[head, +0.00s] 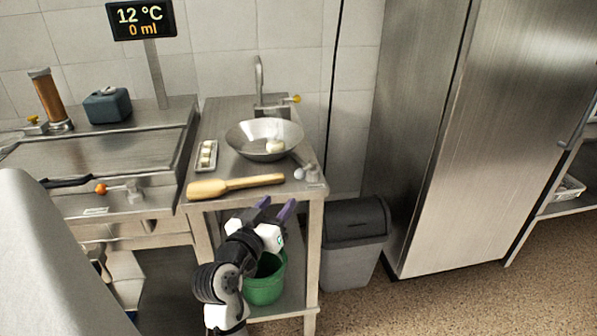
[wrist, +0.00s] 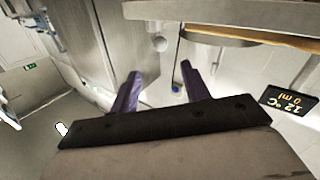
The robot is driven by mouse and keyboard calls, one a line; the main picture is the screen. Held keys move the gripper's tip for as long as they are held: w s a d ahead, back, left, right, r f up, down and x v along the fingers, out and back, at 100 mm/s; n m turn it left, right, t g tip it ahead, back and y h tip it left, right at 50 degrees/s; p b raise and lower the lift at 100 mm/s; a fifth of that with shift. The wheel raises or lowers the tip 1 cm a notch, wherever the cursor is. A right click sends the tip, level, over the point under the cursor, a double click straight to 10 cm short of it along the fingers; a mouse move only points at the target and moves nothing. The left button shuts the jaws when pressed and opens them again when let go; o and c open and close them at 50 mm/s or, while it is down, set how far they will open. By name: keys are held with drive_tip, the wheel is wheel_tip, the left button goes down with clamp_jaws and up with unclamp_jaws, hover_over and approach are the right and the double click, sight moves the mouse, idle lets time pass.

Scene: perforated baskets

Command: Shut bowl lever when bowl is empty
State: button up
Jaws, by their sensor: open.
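The metal bowl (head: 240,140) sits on the steel side table, with a whitish lump (head: 275,146) inside it. A lever with a pale grey ball knob (head: 299,173) is at the bowl's front right, by the table corner. My gripper (head: 276,208) is open and empty, in front of the table's front edge and below the lever in the picture. In the wrist view my two purple fingers (wrist: 163,90) are spread with nothing held between them. A round grey knob (wrist: 160,44) shows beyond them; I cannot tell whether it is the lever's.
A wooden paddle or pin (head: 235,186) lies along the table's front. A small tray with pale pieces (head: 198,156) stands left of the bowl. A faucet (head: 259,78) is behind. A green bucket (head: 265,287) and grey bin (head: 352,245) are below. The display (head: 141,19) reads 12 °C, 0 ml.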

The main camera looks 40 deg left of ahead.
sight(298, 177)
drive_tip(key=p+x, duration=0.3)
drive_tip(key=x, duration=0.9)
drive_tip(key=shift+w, duration=0.15)
drive_tip(key=shift+w+a+f, duration=0.1)
drive_tip(key=shift+w+a, duration=0.1)
drive_tip(key=shift+w, duration=0.45)
drive_tip(key=shift+c, duration=0.4)
drive_tip(key=c, duration=0.9)
drive_tip(key=shift+o, duration=0.2)
drive_tip(key=h+b, duration=0.1)
drive_tip(key=b, duration=0.1)
drive_tip(key=m+b, duration=0.1)
drive_tip(key=shift+a+f+h+b, duration=0.3)
drive_tip(key=shift+f+h+b, duration=0.05)
drive_tip(key=shift+h, duration=0.05)
drive_tip(key=m+h+b, duration=0.1)
drive_tip(key=b, duration=0.1)
drive_tip(key=h+b, duration=0.1)
drive_tip(key=shift+a+r+m+t+h+b, duration=0.15)
drive_tip(key=shift+a+m+t+h+b, duration=0.15)
drive_tip(key=shift+a+m+b, duration=0.1)
drive_tip(key=shift+r+h, duration=0.15)
drive_tip(key=shift+h, duration=0.15)
